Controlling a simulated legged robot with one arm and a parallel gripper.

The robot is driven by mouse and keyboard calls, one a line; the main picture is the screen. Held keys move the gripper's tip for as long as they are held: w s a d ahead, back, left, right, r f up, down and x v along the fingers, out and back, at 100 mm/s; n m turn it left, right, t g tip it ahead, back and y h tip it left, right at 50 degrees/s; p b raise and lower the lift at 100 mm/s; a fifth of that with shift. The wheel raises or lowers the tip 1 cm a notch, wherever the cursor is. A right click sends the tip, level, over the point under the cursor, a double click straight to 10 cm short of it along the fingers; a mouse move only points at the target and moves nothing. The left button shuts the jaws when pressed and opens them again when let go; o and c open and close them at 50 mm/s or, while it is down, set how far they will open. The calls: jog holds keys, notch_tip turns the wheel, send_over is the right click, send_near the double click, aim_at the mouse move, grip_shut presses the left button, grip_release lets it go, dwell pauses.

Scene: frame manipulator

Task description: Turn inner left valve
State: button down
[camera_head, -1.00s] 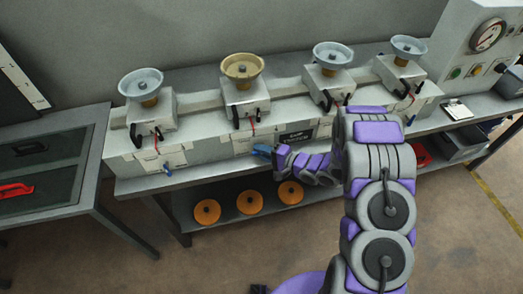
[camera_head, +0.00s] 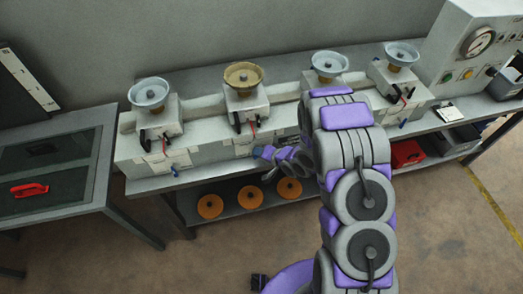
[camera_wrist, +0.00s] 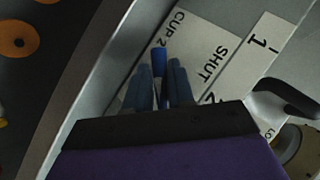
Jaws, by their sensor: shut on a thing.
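The inner left valve's blue handle (camera_wrist: 159,60) stands between my gripper's two blue fingers in the wrist view, beside labels reading "CUP 2" and "SHUT" (camera_wrist: 212,62). My gripper (camera_wrist: 160,88) is shut on that handle. In the head view my gripper (camera_head: 261,152) is at the front of the bench fixture, below the second unit from the left with the gold cup (camera_head: 243,75). The handle cannot be made out apart from my fingers there. My arm hides part of the fixture to the right.
Grey-blue cups (camera_head: 149,93) top the other units. The outer left valve's blue handle (camera_head: 174,172) sticks out at the front. Orange discs (camera_head: 248,197) lie on the shelf below. A side table (camera_head: 55,175) stands left, and a control panel with a gauge (camera_head: 478,42) right.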

jog(key=shift+s+a+f+n+h+b, duration=0.1)
jog(key=shift+a+n+h+b, duration=0.05)
jog(key=shift+n+h+b, duration=0.3)
jog(key=shift+s+a+n+h+b, duration=0.1)
jog(key=shift+n+h+b, duration=0.25)
jog(key=shift+h, duration=0.3)
jog(key=n+t+h+b, duration=0.1)
jog(key=h+b, duration=0.1)
jog(key=b, duration=0.1)
jog(key=shift+a+f+h+b, duration=0.1)
jog(key=shift+h+b, duration=0.2)
jog(key=shift+b, duration=0.1)
jog(key=n+h+b, duration=0.1)
jog(key=h+b, duration=0.1)
jog(key=b, duration=0.1)
jog(key=shift+t, duration=0.4)
jog(key=shift+r, duration=0.25)
jog(key=shift+w, duration=0.1)
jog(key=c, duration=1.1)
grip_release()
jog(key=shift+a, duration=0.15)
jog(key=shift+r, duration=0.15)
